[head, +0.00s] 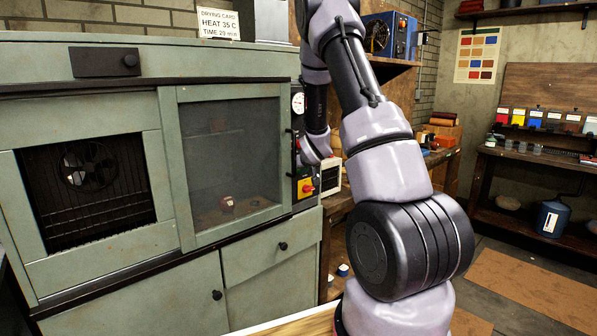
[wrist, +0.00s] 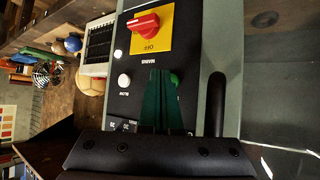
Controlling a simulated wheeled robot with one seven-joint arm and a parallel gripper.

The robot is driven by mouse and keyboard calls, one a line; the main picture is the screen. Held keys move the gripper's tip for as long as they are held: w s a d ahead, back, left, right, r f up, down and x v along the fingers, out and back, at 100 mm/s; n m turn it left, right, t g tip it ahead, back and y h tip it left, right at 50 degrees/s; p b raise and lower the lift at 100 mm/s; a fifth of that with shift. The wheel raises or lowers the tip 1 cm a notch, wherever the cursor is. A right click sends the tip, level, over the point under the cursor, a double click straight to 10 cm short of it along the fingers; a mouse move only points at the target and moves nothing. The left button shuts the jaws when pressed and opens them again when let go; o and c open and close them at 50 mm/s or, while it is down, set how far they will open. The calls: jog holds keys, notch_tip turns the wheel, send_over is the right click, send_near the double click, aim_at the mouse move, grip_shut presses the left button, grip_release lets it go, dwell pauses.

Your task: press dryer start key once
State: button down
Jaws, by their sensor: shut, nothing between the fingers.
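The grey-green dryer (head: 75,280) stands at the left in the head view, with a narrow black control panel (head: 294,170) at its right edge. In the wrist view the panel (wrist: 130,60) carries a red rotary switch on a yellow plate (wrist: 150,45), a white button (wrist: 124,80) and a green key (wrist: 175,79). My gripper (wrist: 160,72) is shut and empty, its fingers pointing at the panel beside the green key and partly covering it. I cannot tell whether the fingertips touch it. In the head view my arm hides the gripper.
A black bar handle (wrist: 216,100) stands close right of the fingers. A card (head: 218,23) on the dryer reads heat 35 C, time 20 min. A ball (head: 228,203) shows behind the dryer's window. A workbench and shelves with paint containers (head: 535,118) stand at the right.

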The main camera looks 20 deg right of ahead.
jog(key=shift+w+a+r, duration=0.4)
jog(key=shift+w+a, duration=0.1)
jog(key=shift+w, duration=0.05)
jog(key=shift+s+d+f, duration=0.1)
jog(key=shift+s+d, duration=0.25)
jog(key=shift+s, duration=0.4)
jog(key=shift+s+d+f, duration=0.1)
jog(key=shift+s+d, duration=0.3)
jog(key=shift+s, duration=0.35)
jog(key=shift+s+d+f, duration=0.1)
jog(key=shift+s+d, duration=0.25)
jog(key=shift+s, duration=0.4)
jog(key=shift+d, duration=0.1)
jog(key=s+a+r+m+g+y, duration=0.1)
jog(key=s+a+r, duration=0.4)
jog(key=r, duration=0.4)
jog(key=s+a+r+m, duration=0.1)
jog(key=s+a+r, duration=0.1)
jog(key=s+r, duration=0.65)
jog(key=s+a+r+y, duration=0.1)
jog(key=s+a+r, duration=0.1)
jog(key=s, duration=0.5)
jog(key=s+a+r+g+y, duration=0.1)
jog(key=s+a+r, duration=0.2)
jog(key=s+a, duration=0.2)
jog(key=s+a+r+g+y, duration=0.1)
jog(key=s+a, duration=0.3)
jog(key=s, duration=0.7)
jog(key=shift+r, duration=0.7)
